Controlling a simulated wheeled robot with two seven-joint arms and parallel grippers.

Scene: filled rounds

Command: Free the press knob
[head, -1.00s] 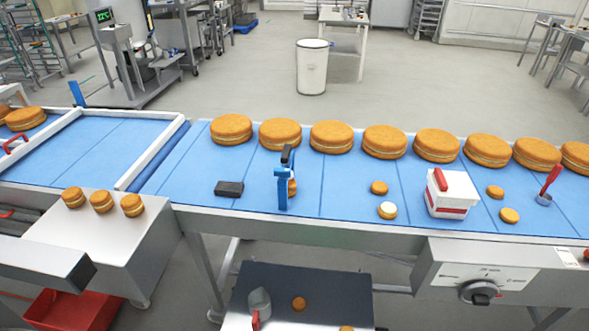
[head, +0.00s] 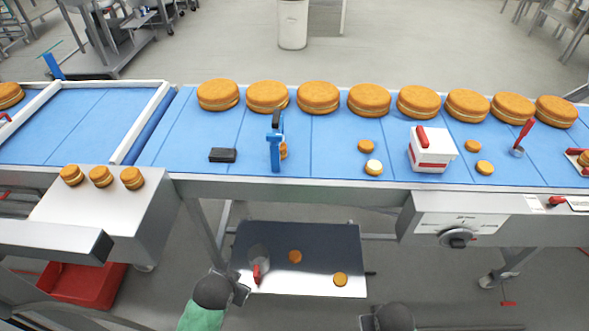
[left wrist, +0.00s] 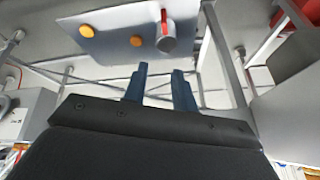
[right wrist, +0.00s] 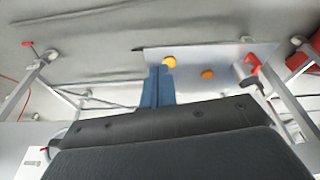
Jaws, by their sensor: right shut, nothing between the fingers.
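A blue upright press-like device (head: 275,148) with a dark top stands on the blue belt, with a small orange cake (head: 284,151) partly hidden behind it. I cannot tell whether this is the press, or make out what holds its knob. A dark dial knob (head: 457,239) sits on the grey front panel at right. My left gripper (head: 240,288) is low in front of the lower shelf; its two blue fingers (left wrist: 160,72) are apart and empty. My right gripper (head: 366,322) is at the bottom edge; its fingers (right wrist: 158,70) are together and empty.
The lower shelf (head: 320,240) holds a metal scoop with a red handle (head: 257,270) and two small cakes. On the belt are a black block (head: 222,155), a white-and-red box (head: 430,150) and a row of large cakes. A red bin (head: 85,284) stands lower left.

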